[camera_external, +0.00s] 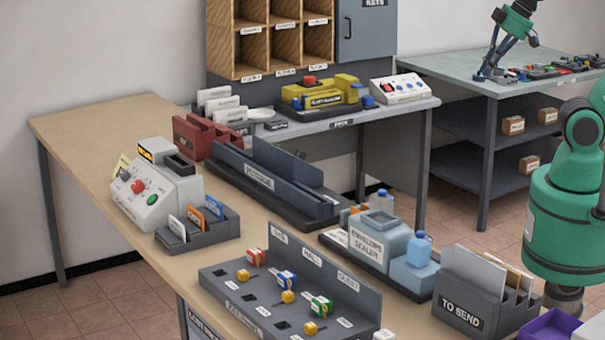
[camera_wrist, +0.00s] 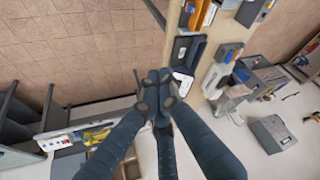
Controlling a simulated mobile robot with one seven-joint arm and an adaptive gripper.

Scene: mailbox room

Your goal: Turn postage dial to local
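A white machine (camera_external: 158,203) with a sloped front stands at the left of the long wooden table in the external view. Its front carries a red knob (camera_external: 138,187), a green button (camera_external: 152,199) and small markings. The knob's setting and the word local are too small to read. My gripper (camera_external: 481,78) shows at the upper right of the external view, far from this machine, pointing down in front of the far table. In the wrist view its dark fingertips (camera_wrist: 158,76) are together with nothing visible between them. I cannot pick out the red knob in the wrist view.
A sorter with letter slots (camera_external: 172,238) stands right beside the machine. The table's far-left end (camera_external: 95,125) is clear.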

